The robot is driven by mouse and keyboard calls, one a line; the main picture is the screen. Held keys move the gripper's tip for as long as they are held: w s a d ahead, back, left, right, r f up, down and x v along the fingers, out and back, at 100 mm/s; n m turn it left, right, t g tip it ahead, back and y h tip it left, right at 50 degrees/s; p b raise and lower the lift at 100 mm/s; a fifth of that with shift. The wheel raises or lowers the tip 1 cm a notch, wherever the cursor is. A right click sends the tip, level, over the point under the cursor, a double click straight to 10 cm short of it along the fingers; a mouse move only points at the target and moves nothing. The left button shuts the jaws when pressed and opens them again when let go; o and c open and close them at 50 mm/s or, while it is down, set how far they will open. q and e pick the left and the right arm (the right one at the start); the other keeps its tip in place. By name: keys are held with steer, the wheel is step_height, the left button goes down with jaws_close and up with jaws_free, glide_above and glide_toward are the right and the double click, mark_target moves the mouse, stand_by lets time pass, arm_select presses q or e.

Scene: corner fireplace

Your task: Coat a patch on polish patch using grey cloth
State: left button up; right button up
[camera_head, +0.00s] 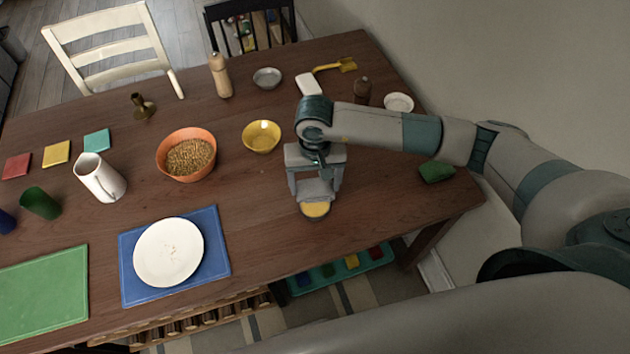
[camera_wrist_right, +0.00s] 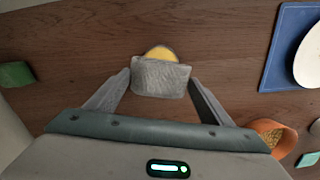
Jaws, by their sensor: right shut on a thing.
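The grey cloth (camera_head: 317,190) is a small block-like pad held between the fingers of my right gripper (camera_head: 315,180), which points down near the table's front edge. In the right wrist view, the right gripper (camera_wrist_right: 160,84) is shut on the cloth (camera_wrist_right: 160,77). A round yellow patch (camera_head: 316,210), seemingly the polish patch, lies right at the cloth. In the wrist view the cloth covers part of the yellow patch (camera_wrist_right: 160,52). I cannot tell whether they touch. My left gripper is not in view.
A yellow bowl (camera_head: 262,136) and an orange bowl of grain (camera_head: 187,155) stand left of the gripper. A white plate (camera_head: 168,252) rests on a blue mat (camera_head: 222,262). A green block (camera_head: 436,171) lies to the right. Bare wood surrounds the patch.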

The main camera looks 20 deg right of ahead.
mark_target(315, 194)
steer(key=shift+f+b, duration=0.7)
steer(key=shift+f, duration=2.05)
steer(key=shift+f+b, duration=0.55)
steer(key=shift+b, duration=0.1)
steer(key=shift+s+f+b, duration=0.2)
steer(key=shift+b, duration=0.25)
stand_by(2.1)
steer(key=shift+r, duration=0.15)
steer(key=shift+w+r+p, duration=0.15)
steer(key=shift+r+p, duration=0.2)
steer(key=shift+r, duration=0.45)
steer(key=shift+r+p, duration=0.75)
steer(key=shift+r, duration=1.95)
